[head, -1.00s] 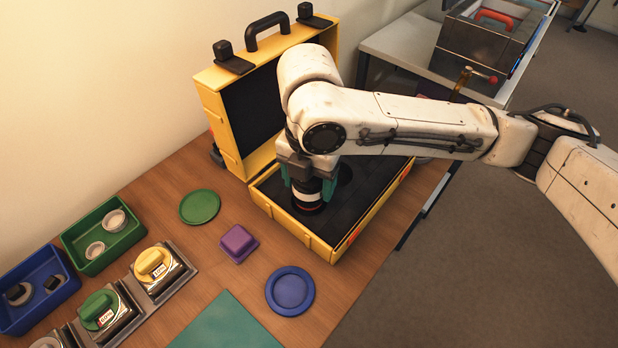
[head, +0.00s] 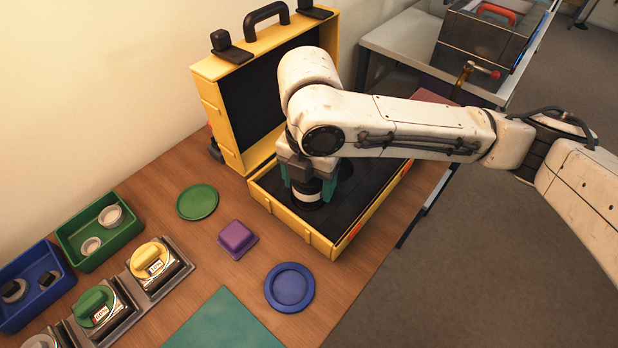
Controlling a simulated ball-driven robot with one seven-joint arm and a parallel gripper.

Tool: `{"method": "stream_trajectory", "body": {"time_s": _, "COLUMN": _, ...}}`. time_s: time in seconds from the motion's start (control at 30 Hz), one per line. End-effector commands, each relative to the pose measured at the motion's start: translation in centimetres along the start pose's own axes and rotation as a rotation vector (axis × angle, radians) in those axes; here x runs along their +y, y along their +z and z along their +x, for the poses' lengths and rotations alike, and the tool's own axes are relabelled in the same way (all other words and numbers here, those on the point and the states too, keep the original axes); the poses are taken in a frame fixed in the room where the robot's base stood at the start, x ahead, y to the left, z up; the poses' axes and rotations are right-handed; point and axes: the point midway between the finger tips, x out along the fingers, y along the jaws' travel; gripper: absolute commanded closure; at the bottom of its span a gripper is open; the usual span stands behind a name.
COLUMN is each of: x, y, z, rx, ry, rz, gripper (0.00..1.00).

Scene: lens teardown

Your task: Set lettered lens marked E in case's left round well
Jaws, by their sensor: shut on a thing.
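The yellow case (head: 318,241) stands open on the wooden table, with a dark lining and its lid raised at the back. My gripper (head: 308,187) points down into the left part of the case, its teal fingers shut on a dark cylindrical lens (head: 309,197) with a pale band. The lens sits low, at or in the left round well; I cannot tell whether it touches the bottom. Its letter cannot be read.
A green disc (head: 197,202), a purple block (head: 237,239) and a blue round dish (head: 290,288) lie left of the case. A green tray (head: 84,262), a blue tray (head: 45,302) and lidded metal boxes (head: 158,268) stand at left. A teal mat (head: 224,325) lies in front.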

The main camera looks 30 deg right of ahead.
Motion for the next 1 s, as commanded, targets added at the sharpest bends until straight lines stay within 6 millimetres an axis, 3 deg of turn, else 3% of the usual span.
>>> {"method": "stream_trajectory", "body": {"time_s": 0.67, "x": 0.0, "y": 0.0, "z": 1.5, "rx": 0.000, "ry": 0.001, "rz": 0.000, "gripper": 0.61}}
{"method": "stream_trajectory", "body": {"time_s": 0.7, "x": 0.0, "y": 0.0, "z": 1.4, "rx": -0.001, "ry": 0.001, "rz": 0.000, "gripper": 0.28}}
{"method": "stream_trajectory", "body": {"time_s": 1.0, "x": 0.0, "y": 0.0, "z": 1.4, "rx": 0.000, "ry": 0.000, "rz": 0.000, "gripper": 0.01}}
